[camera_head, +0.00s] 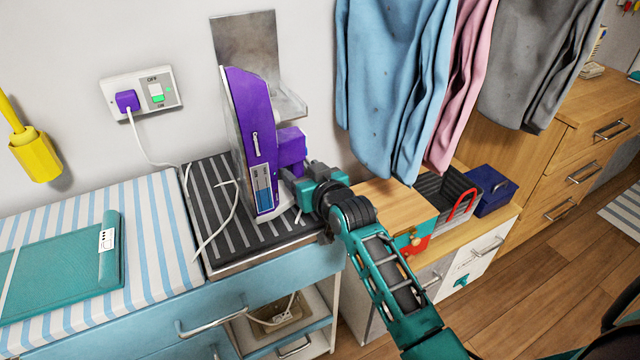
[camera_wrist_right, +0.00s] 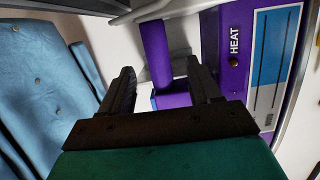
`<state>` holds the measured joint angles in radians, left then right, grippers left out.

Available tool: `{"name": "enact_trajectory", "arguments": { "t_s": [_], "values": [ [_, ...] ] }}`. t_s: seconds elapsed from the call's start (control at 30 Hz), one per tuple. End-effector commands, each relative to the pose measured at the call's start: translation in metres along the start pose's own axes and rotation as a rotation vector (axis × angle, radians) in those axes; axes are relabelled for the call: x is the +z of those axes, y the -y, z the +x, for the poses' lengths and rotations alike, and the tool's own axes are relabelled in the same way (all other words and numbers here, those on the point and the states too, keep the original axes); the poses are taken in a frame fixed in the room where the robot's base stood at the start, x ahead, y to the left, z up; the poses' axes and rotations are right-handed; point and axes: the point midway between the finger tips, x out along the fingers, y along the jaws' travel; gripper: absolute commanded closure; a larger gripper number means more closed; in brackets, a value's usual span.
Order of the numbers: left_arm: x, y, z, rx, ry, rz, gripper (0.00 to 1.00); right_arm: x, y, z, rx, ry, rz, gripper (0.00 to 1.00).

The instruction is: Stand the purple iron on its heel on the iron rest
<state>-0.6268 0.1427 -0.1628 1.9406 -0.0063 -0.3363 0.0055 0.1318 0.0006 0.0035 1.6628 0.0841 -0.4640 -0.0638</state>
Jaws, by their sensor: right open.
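The purple iron (camera_head: 249,115) stands upright on its heel on the dark striped iron rest (camera_head: 212,222), its soleplate side facing left. Its purple handle (camera_head: 292,148) is on the right side. My right gripper (camera_head: 291,177) is low beside the handle, with its jaws open. In the right wrist view, the open fingers (camera_wrist_right: 160,82) are spread to either side of the purple handle (camera_wrist_right: 156,50), with gaps visible; contact cannot be told. The iron's body (camera_wrist_right: 236,75) with its HEAT label is to the right there. My left gripper is out of view.
A metal bracket (camera_head: 285,102) is on the wall behind the iron. A white cord (camera_head: 150,148) runs from the wall socket (camera_head: 141,93) toward the rest. Blue hanging clothes (camera_head: 390,80) are close to the right.

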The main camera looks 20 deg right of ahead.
Motion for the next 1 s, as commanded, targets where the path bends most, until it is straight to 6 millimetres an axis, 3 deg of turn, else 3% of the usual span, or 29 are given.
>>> {"name": "enact_trajectory", "arguments": {
  "t_s": [0.4,0.6,0.8,0.87,0.97,1.0],
  "values": [
    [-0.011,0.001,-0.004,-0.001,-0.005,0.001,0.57,-0.002,0.0,-0.08,0.0,-0.003,0.001,0.38],
    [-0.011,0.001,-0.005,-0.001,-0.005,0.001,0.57,-0.002,0.0,-0.097,0.0,-0.005,0.002,0.38],
    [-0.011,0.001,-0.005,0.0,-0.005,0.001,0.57,-0.001,0.0,-0.1,-0.001,-0.004,0.001,0.38],
    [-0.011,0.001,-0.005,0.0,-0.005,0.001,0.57,0.008,0.002,-0.102,-0.004,0.011,-0.005,0.38],
    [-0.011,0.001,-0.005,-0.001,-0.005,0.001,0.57,0.045,0.009,-0.115,-0.022,0.073,-0.027,0.38],
    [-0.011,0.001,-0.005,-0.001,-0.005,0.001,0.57,0.066,0.013,-0.123,-0.033,0.108,-0.038,0.38]
  ]
}}
